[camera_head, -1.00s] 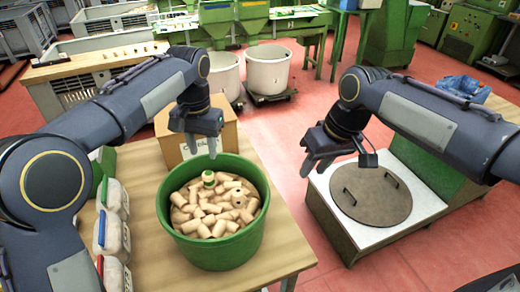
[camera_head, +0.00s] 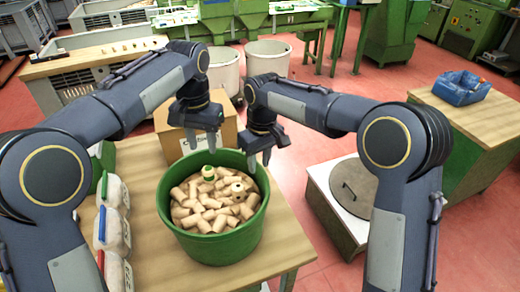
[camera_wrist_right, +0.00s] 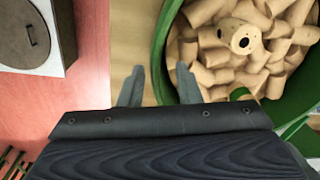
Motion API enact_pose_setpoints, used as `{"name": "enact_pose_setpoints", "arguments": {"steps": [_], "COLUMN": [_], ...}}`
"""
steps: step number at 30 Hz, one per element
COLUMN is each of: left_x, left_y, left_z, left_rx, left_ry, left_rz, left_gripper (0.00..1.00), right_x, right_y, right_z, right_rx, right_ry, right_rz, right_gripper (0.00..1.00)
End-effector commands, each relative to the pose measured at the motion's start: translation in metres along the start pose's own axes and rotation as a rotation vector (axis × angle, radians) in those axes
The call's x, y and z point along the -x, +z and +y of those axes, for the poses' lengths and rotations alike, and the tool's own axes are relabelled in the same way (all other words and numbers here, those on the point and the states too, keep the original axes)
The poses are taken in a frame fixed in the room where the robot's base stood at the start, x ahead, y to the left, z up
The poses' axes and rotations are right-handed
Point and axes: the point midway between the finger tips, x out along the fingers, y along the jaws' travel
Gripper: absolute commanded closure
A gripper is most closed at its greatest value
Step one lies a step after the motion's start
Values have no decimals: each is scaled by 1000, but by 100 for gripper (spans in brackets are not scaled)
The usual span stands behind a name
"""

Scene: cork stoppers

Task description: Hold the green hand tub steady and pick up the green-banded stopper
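The green hand tub (camera_head: 212,246) stands on the wooden table, full of plain cork stoppers. The green-banded stopper (camera_head: 208,172) lies on top of the heap near the far rim. In the right wrist view a green bit, apparently this stopper (camera_wrist_right: 240,93), is partly hidden by my gripper. My left gripper (camera_head: 202,146) is at the tub's far rim, fingers apart; whether it touches the rim is unclear. My right gripper (camera_head: 259,163) is open and empty, pointing down beside the tub's far right rim; its fingers show apart in the wrist view (camera_wrist_right: 158,88).
A cardboard box (camera_head: 172,146) stands behind the tub. At right are a low stand with a round lid (camera_head: 352,186) and a bench with a blue tray (camera_head: 462,88).

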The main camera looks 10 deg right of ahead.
Motion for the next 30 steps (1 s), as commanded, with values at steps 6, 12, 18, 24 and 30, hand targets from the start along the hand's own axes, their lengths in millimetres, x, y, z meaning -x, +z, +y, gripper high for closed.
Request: {"name": "enact_pose_setpoints", "arguments": {"steps": [6, 12, 18, 24, 30], "left_x": [0, 0, 0, 0, 0], "left_y": [0, 0, 0, 0, 0], "left_z": [0, 0, 0, 0, 0], "left_rx": [0, 0, 0, 0, 0], "left_ry": [0, 0, 0, 0, 0], "left_rz": [0, 0, 0, 0, 0], "left_gripper": [64, 64, 64, 64, 64], "right_x": [-22, -25, -25, -24, -24], "right_y": [0, 0, 0, 0, 0], "right_z": [0, 0, 0, 0, 0], "right_rx": [0, 0, 0, 0, 0], "right_ry": [0, 0, 0, 0, 0], "right_rz": [-1, 0, 0, 1, 1], "right_gripper": [69, 69, 78, 100, 100]}}
